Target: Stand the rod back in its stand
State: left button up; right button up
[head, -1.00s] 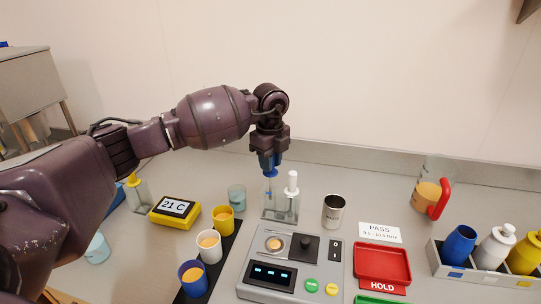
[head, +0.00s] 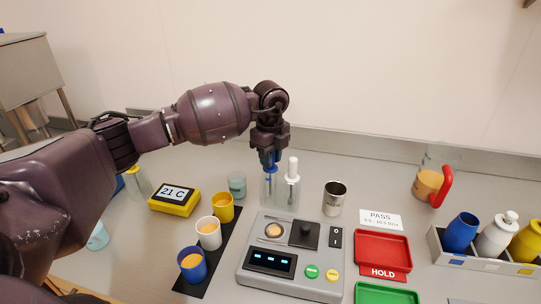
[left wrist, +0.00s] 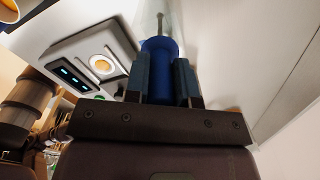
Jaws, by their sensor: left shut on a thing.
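My left gripper (head: 270,158) is shut on the blue handle of a rod (head: 270,169). The rod hangs upright, its handle at the top of the clear stand (head: 281,200), on the left side. In the left wrist view the blue handle (left wrist: 160,72) sits between the two fingers, and a thin grey shaft runs from it into a clear, tube-like shape. How deep the shaft sits in the stand is hard to tell through the clear walls. A white-handled rod (head: 292,170) stands in the right side of the stand. My right gripper is not in view.
A grey device (head: 290,270) with a lit display stands in front of the stand. Cups on a black strip (head: 225,250) are front left, a yellow thermometer box (head: 175,201) left. A steel cup (head: 334,197) and a red tray (head: 382,250) are to the right.

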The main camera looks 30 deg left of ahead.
pick_arm(q)
jog(key=shift+f, duration=0.45)
jog(key=shift+f+b, duration=0.3)
jog(key=shift+f, duration=0.1)
jog(key=o, duration=0.9)
jog(key=shift+c, duration=0.2)
jog(key=shift+o, duration=0.5)
